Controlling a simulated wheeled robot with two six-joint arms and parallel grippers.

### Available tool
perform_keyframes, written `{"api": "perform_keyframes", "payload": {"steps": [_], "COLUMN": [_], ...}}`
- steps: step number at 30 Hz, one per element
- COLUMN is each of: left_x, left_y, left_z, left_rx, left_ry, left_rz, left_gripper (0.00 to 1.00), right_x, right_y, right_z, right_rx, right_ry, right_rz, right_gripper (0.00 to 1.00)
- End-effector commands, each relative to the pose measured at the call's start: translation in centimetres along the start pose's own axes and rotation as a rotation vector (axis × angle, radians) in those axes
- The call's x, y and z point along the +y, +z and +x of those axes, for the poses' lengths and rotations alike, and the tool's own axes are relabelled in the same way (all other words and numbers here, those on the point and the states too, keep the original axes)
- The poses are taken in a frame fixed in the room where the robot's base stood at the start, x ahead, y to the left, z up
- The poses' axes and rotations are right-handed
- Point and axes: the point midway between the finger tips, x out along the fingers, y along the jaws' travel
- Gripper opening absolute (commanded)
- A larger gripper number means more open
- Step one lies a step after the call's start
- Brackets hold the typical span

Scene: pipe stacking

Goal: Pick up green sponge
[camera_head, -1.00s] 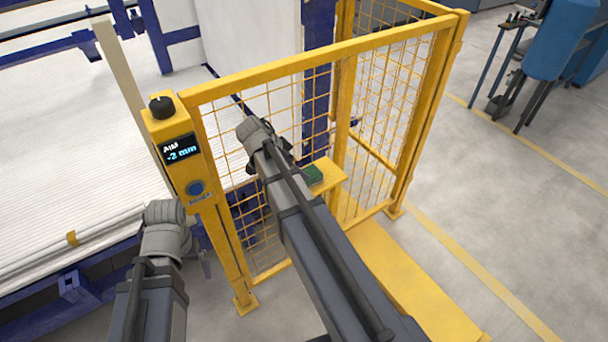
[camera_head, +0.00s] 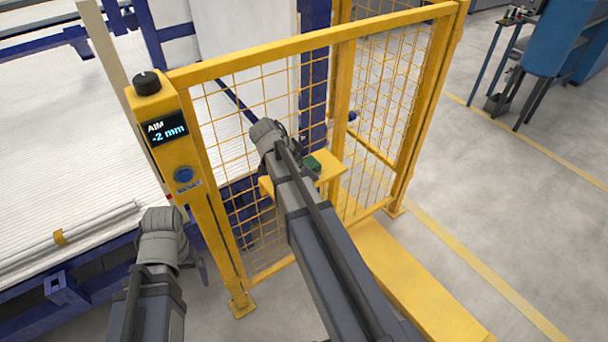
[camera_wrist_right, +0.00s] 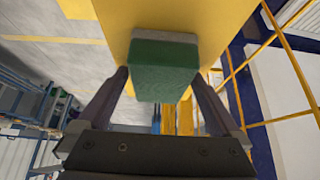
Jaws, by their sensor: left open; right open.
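The green sponge (camera_head: 312,164) has a pale layer and rests on a small yellow shelf (camera_head: 329,172) by the mesh fence. My right arm partly covers the shelf in the head view. In the right wrist view the sponge (camera_wrist_right: 164,72) is centred between the open fingers of my right gripper (camera_wrist_right: 160,80), with its near end toward the palm. I cannot tell whether a finger touches it. The head view hides my right gripper behind its own arm. My left gripper (camera_head: 202,262) shows only partly, dark and small, beside the yellow post, well away from the sponge.
A yellow mesh fence (camera_head: 390,100) stands around the shelf. A yellow post with a knob, a display reading -2 mm and a blue button (camera_head: 183,175) stands between my arms. A bed of white pipes (camera_head: 60,140) lies left. Open floor (camera_head: 510,210) is right.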

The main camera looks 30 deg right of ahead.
Motion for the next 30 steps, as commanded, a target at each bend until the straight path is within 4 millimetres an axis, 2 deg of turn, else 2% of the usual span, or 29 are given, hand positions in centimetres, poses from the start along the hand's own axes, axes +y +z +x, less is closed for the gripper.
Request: {"api": "perform_keyframes", "payload": {"steps": [5,25,26,30], "left_x": [-0.01,-0.01,-0.01,-0.01], "left_y": [0.01,0.01,0.01,0.01], "left_z": [-0.13,-0.13,-0.13,-0.13], "left_rx": [0.0,0.0,0.0,0.0], "left_ry": [0.0,0.0,0.0,0.0], "left_rz": [0.0,0.0,0.0,0.0], "left_gripper": [1.0,1.0,1.0,1.0], "right_x": [0.0,0.0,0.0,0.0], "right_y": [-0.06,-0.05,-0.05,-0.05], "right_z": [-0.12,-0.12,-0.12,-0.12], "right_rx": [0.0,0.0,0.0,0.0], "right_ry": [0.0,0.0,0.0,0.0], "right_rz": [-0.001,-0.001,-0.001,-0.001], "right_gripper": [0.99,0.23,0.21,0.21]}}
